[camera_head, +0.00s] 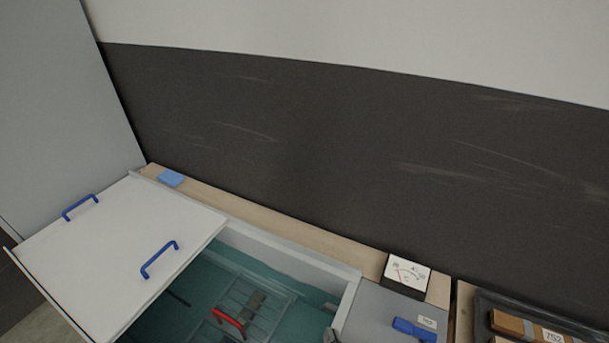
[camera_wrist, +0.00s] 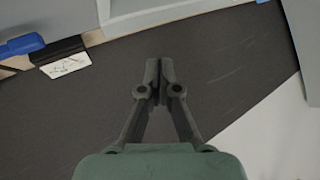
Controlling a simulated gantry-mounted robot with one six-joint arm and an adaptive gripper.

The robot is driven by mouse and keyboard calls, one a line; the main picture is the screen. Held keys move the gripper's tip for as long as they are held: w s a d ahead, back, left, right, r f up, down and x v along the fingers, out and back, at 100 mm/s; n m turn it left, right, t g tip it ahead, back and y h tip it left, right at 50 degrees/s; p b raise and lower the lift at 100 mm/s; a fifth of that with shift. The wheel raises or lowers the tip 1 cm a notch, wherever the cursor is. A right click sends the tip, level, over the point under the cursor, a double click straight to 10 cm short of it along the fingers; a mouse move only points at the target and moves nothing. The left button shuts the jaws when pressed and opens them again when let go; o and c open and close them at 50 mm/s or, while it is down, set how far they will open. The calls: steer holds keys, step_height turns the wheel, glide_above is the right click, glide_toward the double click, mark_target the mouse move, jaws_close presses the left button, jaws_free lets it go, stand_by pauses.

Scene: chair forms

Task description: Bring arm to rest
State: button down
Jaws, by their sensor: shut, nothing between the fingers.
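My gripper (camera_wrist: 159,84) shows in the wrist view with its two dark fingers together and nothing between them. It hangs in free space in front of the dark wall panel, apart from every object. In the head view my gripper is not clearly seen; a small grey part at the bottom edge is too cropped to identify.
A white lid (camera_head: 115,262) with blue handles partly covers a teal-lined basin (camera_head: 190,285) holding a rack with a red handle (camera_head: 229,322). A gauge (camera_head: 406,275), a blue-handled item (camera_head: 414,329) and a dark tray (camera_head: 545,318) are at right. A blue block (camera_head: 170,179) lies on the ledge.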

steer(key=s+a+r+n+t, duration=0.1)
steer(key=a+r+n, duration=0.3)
steer(key=a+r, duration=0.4)
step_height(320, 180, up, 29)
steer(key=h+p, duration=0.1)
steer(key=p, duration=2.8)
steer(key=shift+d+f, duration=0.2)
steer(key=shift+d, duration=0.15)
